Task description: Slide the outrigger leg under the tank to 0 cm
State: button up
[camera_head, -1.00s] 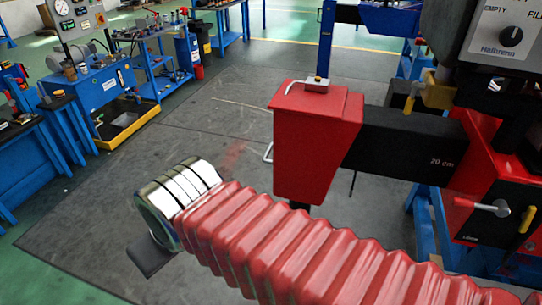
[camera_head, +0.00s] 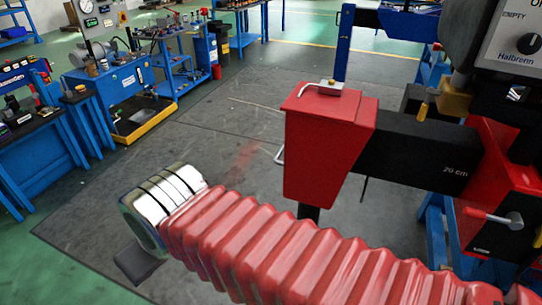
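The outrigger leg shows as a red box-shaped end (camera_head: 330,140) on a black beam (camera_head: 420,155) that runs to the right into a red housing (camera_head: 503,185). The mark "20 cm" stands on the beam close to the housing. A metal handle (camera_head: 322,88) lies on top of the red end. The tank (camera_head: 505,40), grey with a panel and a black knob, is partly in view at the upper right. A red ribbed sleeve with a silver ringed end, likely part of my arm, crosses the foreground. My gripper's fingers are not visible.
Blue workbenches (camera_head: 125,85) stand at the left and back. A blue post (camera_head: 344,40) rises behind the leg. The dark floor between the benches and the leg is clear.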

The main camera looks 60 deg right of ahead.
aim_at(333, 131)
jog(key=u, duration=0.05)
jog(key=i, duration=1)
jog(key=z, duration=0.05)
